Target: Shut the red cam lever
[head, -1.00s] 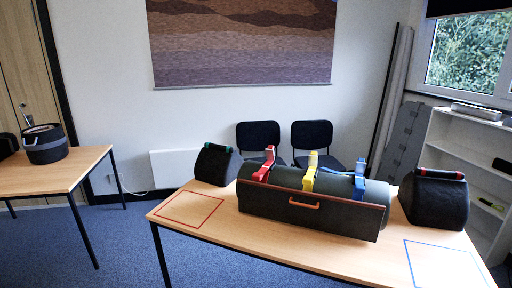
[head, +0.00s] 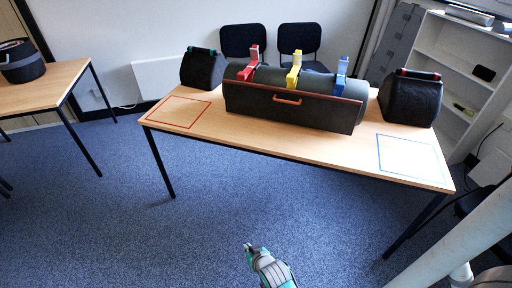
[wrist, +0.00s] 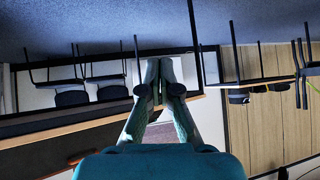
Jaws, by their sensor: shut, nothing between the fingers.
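The red cam lever (head: 254,54) stands raised above its red clamp on the left part of a dark green-grey roll. The roll lies in a dark holder (head: 300,112) with an orange handle, on the wooden table. My gripper (head: 248,246) is low in front of the table, well apart from the lever. In the wrist view my gripper (wrist: 158,82) has its fingers together with nothing between them. The wrist view is upside down, and I cannot make out the red lever there.
A yellow lever (head: 295,68) and a blue lever (head: 341,72) stand to the right of the red one. Black bags with a green handle (head: 203,70) and a red handle (head: 409,99) flank the roll. Open carpet (head: 220,205) lies before the table (head: 270,133).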

